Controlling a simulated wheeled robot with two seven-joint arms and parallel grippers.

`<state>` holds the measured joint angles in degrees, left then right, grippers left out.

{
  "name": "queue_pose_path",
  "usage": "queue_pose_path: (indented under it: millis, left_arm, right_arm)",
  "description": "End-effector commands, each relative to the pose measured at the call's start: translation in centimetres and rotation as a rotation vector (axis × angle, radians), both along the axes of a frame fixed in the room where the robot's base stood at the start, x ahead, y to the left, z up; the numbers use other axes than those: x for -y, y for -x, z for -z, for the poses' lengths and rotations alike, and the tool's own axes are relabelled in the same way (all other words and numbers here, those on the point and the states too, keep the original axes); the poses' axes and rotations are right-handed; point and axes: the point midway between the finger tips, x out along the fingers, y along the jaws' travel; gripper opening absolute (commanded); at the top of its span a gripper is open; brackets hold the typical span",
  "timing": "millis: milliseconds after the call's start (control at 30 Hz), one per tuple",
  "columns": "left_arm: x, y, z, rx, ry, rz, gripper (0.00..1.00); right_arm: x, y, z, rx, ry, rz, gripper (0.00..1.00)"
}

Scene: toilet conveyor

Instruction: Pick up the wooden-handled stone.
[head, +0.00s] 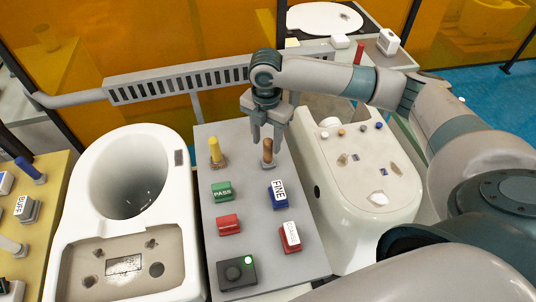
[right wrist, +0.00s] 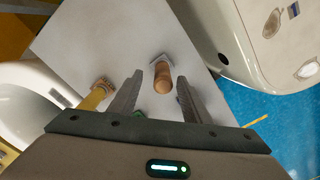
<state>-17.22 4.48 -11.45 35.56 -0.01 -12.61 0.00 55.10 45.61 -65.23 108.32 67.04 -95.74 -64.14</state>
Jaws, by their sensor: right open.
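The wooden-handled stone (head: 267,152) stands upright at the back right of the grey panel, its brown handle pointing up. My right gripper (head: 267,135) is right above it, with fingers pointing down. In the right wrist view the handle (right wrist: 163,80) lies between and slightly beyond the two open fingers (right wrist: 158,88), closer to the right one. I cannot tell whether either finger touches it. The stone's grey base shows at the far end of the handle. My left gripper is not in view.
On the grey panel (head: 250,235) stand a yellow-handled tool (head: 215,150), a green PASS block (head: 222,191), a blue FINE block (head: 277,192), a red block (head: 228,224) and a COARSE block (head: 290,236). White toilets (head: 75,220) flank the panel. A vented rail (head: 180,80) runs behind.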

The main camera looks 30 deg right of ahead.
Motion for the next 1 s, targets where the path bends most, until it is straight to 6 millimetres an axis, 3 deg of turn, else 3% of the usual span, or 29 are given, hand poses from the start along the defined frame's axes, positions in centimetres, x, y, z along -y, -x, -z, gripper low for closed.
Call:
queue_pose_path:
  millis: [533,767,1000]
  left_arm:
    - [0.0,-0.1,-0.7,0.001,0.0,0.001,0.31]
    - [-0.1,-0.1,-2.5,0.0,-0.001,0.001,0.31]
    - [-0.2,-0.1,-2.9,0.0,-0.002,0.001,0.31]
  right_arm:
    - [0.0,0.1,0.9,-0.001,0.0,-0.001,0.44]
    - [0.2,0.6,3.3,-0.003,0.002,-0.001,0.44]
    - [0.1,0.5,5.5,0.0,0.0,-0.001,0.44]
